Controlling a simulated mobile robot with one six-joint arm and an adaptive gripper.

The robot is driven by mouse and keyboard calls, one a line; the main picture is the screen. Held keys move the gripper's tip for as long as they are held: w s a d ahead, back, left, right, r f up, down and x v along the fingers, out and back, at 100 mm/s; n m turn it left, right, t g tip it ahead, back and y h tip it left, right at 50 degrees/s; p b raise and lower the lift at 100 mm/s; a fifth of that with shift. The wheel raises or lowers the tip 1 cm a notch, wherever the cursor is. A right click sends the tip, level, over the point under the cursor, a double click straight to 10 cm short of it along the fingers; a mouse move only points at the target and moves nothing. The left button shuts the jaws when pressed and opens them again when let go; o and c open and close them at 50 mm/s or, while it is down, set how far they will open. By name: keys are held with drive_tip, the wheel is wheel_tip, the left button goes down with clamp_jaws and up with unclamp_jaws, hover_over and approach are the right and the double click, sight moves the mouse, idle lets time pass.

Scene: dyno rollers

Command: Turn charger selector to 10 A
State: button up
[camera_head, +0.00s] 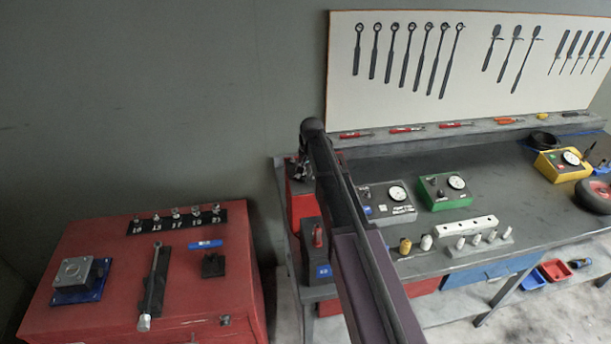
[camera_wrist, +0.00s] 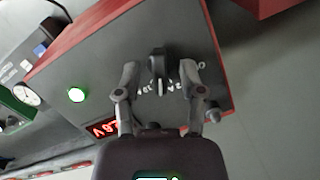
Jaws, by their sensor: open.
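The charger shows in the wrist view as a dark panel (camera_wrist: 95,65) with red edges, a red lit display (camera_wrist: 103,129) and a green lit button (camera_wrist: 76,95). Its selector knob (camera_wrist: 157,62) is dark, with a pale mark, and small white markings stand around it, too small to read surely. My gripper (camera_wrist: 160,76) is open, with one finger on each side of the knob; I cannot tell whether either finger touches it. In the head view the red charger (camera_head: 302,207) is partly hidden behind my arm, and the knob is hidden.
A grey gauge box (camera_head: 375,208) and a green gauge box (camera_head: 443,200) stand on the bench right of my arm. A yellow gauge box (camera_head: 562,172) is farther right. A red cabinet (camera_head: 205,290) with tools stands at left.

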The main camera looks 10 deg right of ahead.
clamp_jaws()
drive_tip(key=shift+s+d+m+t+y, duration=0.1)
drive_tip(key=shift+m+t+y, duration=0.15)
drive_tip(key=shift+m, duration=1.05)
drive_tip(key=shift+m+t+y, duration=0.15)
drive_tip(key=shift+m+y, duration=0.1)
drive_tip(key=shift+m, duration=1.05)
unclamp_jaws()
drive_tip(key=shift+n, duration=0.5)
